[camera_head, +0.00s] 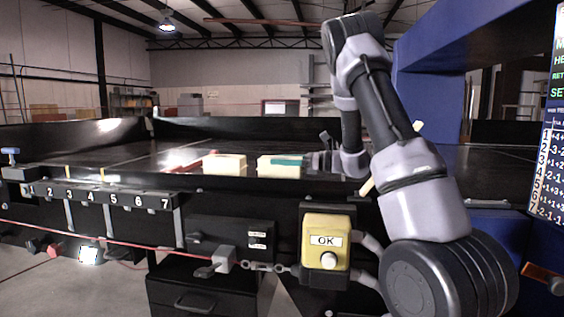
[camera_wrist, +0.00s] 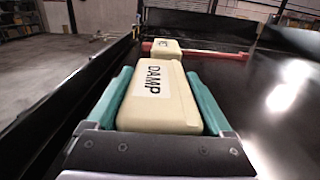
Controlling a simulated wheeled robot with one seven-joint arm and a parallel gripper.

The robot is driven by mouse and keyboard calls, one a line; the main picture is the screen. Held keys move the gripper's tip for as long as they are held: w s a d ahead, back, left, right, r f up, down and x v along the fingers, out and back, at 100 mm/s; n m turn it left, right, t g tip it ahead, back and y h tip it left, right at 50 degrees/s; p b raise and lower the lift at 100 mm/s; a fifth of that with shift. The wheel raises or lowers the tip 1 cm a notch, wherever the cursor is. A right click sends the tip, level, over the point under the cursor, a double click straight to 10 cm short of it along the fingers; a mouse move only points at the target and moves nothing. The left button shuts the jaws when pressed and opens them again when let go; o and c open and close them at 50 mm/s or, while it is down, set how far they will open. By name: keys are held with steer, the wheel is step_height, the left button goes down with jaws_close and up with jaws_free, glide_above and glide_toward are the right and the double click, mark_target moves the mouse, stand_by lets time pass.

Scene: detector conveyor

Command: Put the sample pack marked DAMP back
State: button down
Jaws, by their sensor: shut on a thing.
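The sample pack marked DAMP (camera_wrist: 160,100) is a cream block with a black-on-white label, close in the wrist view. It also shows in the head view (camera_head: 266,168) on or just above the dark conveyor bed. My gripper (camera_wrist: 155,98) has its green fingers along both sides of this pack and is shut on it. I cannot tell whether the pack touches the bed.
A second cream pack (camera_head: 225,165) lies to the left, near a red bar (camera_wrist: 200,54). A black side wall (camera_wrist: 75,75) runs close along the left in the wrist view. A numbered rail (camera_head: 100,196) and yellow OK button box (camera_head: 326,248) are in front. The dark bed (camera_wrist: 270,100) has free room right.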

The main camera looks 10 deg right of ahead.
steer(key=shift+f, duration=0.1)
jaws_free()
steer(key=shift+f, duration=0.1)
steer(key=v, duration=1.1)
steer(key=shift+s+d, duration=0.15)
steer(key=shift+d, duration=0.15)
steer(key=s+a+r+n+g+h, duration=0.25)
steer(key=s+a+n, duration=0.2)
steer(key=s, duration=0.35)
steer(key=s+a+r+n+g+h, duration=0.25)
steer(key=s+a+n+g, duration=0.2)
steer(key=s, duration=0.25)
steer(key=s+d+r+n+t+h, duration=0.2)
steer(key=s+n+t+h, duration=0.1)
steer(key=s, duration=0.3)
steer(key=s+d+r+n+t+h, duration=0.1)
steer(key=s+d+n+t+h, duration=0.1)
steer(key=s+n+t+h, duration=0.2)
steer(key=shift+s+r+n+h, duration=0.35)
steer(key=shift+s+n+h, duration=0.95)
